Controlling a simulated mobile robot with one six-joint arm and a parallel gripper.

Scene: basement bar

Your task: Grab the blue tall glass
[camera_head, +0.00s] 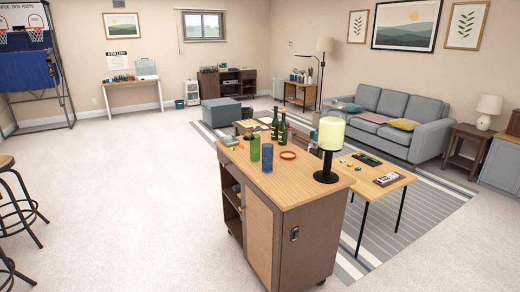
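The blue tall glass (267,158) stands upright on the wooden top of a bar cart (290,188), near the middle of the camera_head view. A green glass (254,147) stands close beside it, to the left and slightly farther back. My gripper is not in view, so its state and its place relative to the glass do not show.
A lamp (330,134) stands at the cart's right end. A low table (395,174) is to the right; stools (18,205) are left. Carpet in front is clear.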

